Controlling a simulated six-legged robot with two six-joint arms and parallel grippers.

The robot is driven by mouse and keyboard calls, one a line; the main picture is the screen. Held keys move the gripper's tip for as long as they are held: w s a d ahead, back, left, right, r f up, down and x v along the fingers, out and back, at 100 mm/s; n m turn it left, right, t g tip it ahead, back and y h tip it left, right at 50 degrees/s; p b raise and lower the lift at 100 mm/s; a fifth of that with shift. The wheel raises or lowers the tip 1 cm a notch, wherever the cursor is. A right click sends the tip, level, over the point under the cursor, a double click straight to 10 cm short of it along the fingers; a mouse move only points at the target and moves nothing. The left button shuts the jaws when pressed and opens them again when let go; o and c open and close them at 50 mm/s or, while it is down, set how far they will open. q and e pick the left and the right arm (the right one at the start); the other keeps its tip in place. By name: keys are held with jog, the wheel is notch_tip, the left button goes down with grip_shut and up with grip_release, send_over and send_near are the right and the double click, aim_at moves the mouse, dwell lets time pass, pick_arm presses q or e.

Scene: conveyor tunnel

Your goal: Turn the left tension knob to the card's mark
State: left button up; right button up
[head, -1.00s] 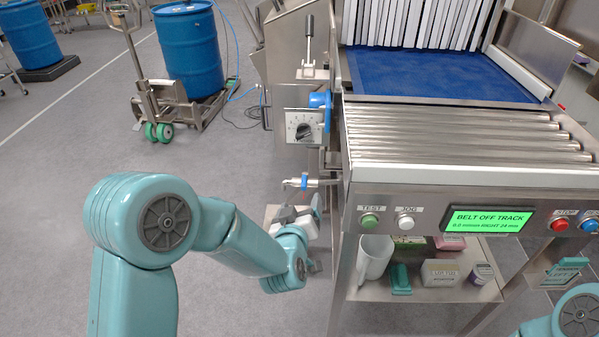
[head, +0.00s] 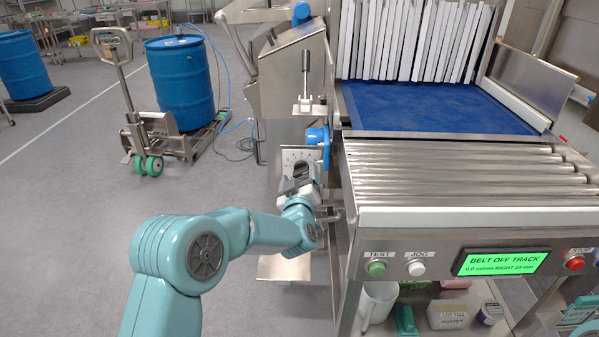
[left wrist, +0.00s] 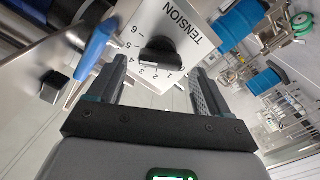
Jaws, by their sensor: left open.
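The tension dial plate (head: 292,155) stands upright on the machine's left side. Its black bar knob (left wrist: 161,55) shows clearly in the left wrist view, beside the printed numbers and the word TENSION. My left gripper (head: 297,183) is open in front of the plate. In the left wrist view its two fingers lie to either side of the knob, which appears between and just beyond the fingertips, not gripped. In the head view the gripper partly hides the knob.
A blue part (head: 318,137) sticks out right beside the plate, and a blue lever (left wrist: 97,43) is near the left finger. Steel rollers (head: 460,175) and the screen panel (head: 507,262) are to the right. Floor at left is open before a blue drum (head: 180,82).

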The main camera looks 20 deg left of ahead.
pick_arm(q)
jog(key=shift+w+f, duration=0.2)
jog(key=shift+w, duration=0.65)
jog(key=shift+s+a+r, duration=0.1)
jog(key=shift+a, duration=0.05)
jog(key=shift+c, duration=1.2)
jog(key=c, duration=0.8)
jog(key=shift+f+n+b, duration=0.25)
jog(key=shift+n+b, duration=0.05)
jog(key=shift+b, duration=0.3)
jog(key=n+b, duration=0.4)
jog(key=b, duration=0.2)
jog(key=n+b, duration=0.4)
jog(key=b, duration=0.1)
jog(key=shift+a+f+b, duration=0.1)
jog(key=shift+f+b, duration=0.1)
jog(key=shift+b, duration=0.2)
jog(key=shift+r+n+b, duration=0.1)
jog(key=shift+n+b, duration=1.4)
jog(key=shift+n, duration=0.1)
